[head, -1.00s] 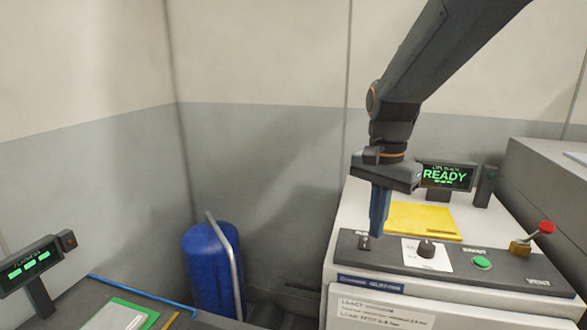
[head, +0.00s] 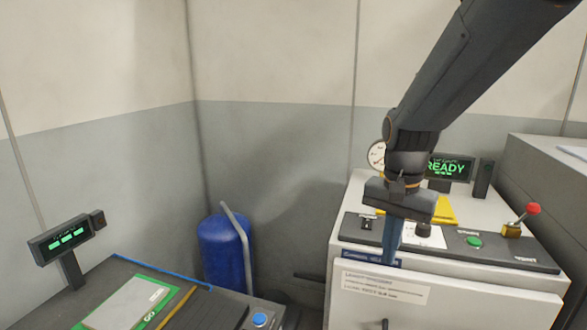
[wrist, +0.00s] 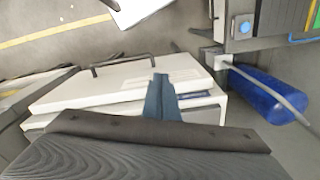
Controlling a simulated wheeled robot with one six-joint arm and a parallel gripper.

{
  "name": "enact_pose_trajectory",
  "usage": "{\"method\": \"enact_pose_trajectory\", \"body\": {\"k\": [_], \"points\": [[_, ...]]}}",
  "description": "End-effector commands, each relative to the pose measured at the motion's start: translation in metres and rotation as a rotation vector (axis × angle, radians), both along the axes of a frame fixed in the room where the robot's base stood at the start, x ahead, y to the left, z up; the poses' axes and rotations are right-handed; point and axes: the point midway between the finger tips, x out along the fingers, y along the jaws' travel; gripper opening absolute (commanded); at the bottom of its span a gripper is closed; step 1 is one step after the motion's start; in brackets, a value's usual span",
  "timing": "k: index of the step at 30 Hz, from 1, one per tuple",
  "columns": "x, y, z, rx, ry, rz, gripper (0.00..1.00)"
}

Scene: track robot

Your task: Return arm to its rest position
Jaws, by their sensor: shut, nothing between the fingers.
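My gripper (head: 392,250) hangs fingers-down in front of the control panel on top of the white machine in the head view. Its fingers are closed together with nothing between them. In the wrist view my gripper (wrist: 161,98) shows as a narrow blue-grey shape over the machine's front edge. My arm comes down from the upper right and hides part of the panel, the yellow sheet and the white label. I cannot tell whether the fingertips touch the machine.
The control panel (head: 510,257) has a green button (head: 474,241) and a red-knobbed lever (head: 533,209). A READY display (head: 448,167) and gauge (head: 376,155) stand behind. A blue cylinder (head: 221,252) stands left of the machine. A dark bench with a green-framed plate (head: 128,303) is at lower left.

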Motion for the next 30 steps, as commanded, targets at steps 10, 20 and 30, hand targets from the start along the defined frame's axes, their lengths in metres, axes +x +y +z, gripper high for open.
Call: {"method": "enact_pose_trajectory", "body": {"k": [10,20,30], "points": [[-0.043,0.002,-0.094,-0.021,-0.051,0.374,0.0],[-0.076,0.004,-0.143,-0.049,-0.091,0.632,0.0],[-0.076,0.004,-0.142,-0.049,-0.091,0.632,0.0]]}}
